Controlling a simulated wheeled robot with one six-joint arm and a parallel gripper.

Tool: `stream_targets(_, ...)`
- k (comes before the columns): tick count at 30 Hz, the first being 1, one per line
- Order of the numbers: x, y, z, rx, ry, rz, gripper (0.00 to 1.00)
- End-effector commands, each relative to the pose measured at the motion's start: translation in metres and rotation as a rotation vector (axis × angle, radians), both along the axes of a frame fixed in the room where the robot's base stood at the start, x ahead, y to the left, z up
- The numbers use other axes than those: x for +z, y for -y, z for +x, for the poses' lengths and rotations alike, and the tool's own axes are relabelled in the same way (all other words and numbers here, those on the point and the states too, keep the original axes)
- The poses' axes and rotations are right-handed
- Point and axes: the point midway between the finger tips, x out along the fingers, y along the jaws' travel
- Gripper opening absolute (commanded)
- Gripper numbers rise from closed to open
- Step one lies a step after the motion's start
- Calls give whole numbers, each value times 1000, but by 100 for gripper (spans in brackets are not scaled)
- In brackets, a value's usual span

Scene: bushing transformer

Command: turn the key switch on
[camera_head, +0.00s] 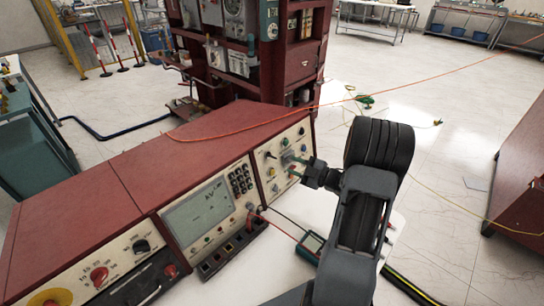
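The red console's right-hand control panel (262,168) is cream coloured and carries several small knobs, buttons and lamps. I cannot make out the key switch clearly; the gripper covers part of the panel where small controls sit.
Left of that panel are a grey screen (197,214) with a black keypad (241,179) and another panel with a red knob (99,276). A handheld meter (312,244) with red and black leads lies below my gripper. An orange cable (400,80) crosses behind. Red cabinets stand behind.

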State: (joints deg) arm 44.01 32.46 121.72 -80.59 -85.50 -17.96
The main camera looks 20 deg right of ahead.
Motion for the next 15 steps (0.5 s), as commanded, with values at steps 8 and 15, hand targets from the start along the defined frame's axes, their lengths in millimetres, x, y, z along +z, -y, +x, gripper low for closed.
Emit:
stream_targets(8, 1, -32, 44, 4, 0, -1, 33)
stream_targets(15, 0, -49, 67, 1, -1, -1, 33)
